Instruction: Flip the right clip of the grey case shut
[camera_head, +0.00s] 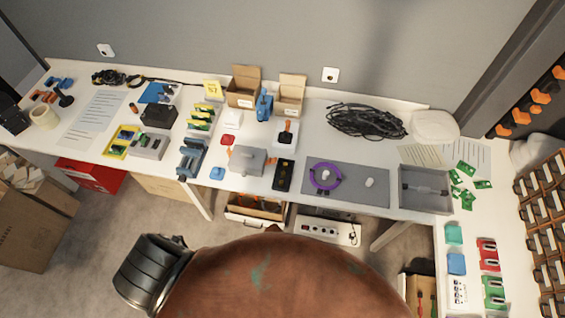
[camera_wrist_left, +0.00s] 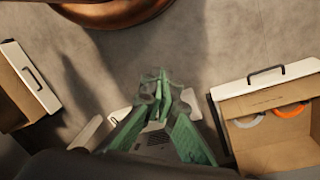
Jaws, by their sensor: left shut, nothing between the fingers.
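The grey case (camera_head: 248,161) sits on the white table near its front edge, in the middle of the head view. Small orange parts show at its left and right sides. The case is too small in view to tell how its right clip is set. The case does not show in the left wrist view. My right gripper is in neither view.
The black device (camera_head: 284,175) stands close to the right of the case, and the blue vise (camera_head: 191,158) is to its left. A grey mat (camera_head: 345,182) lies further right. A drawer box (camera_wrist_left: 270,115) with a black handle is right in the wrist view.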

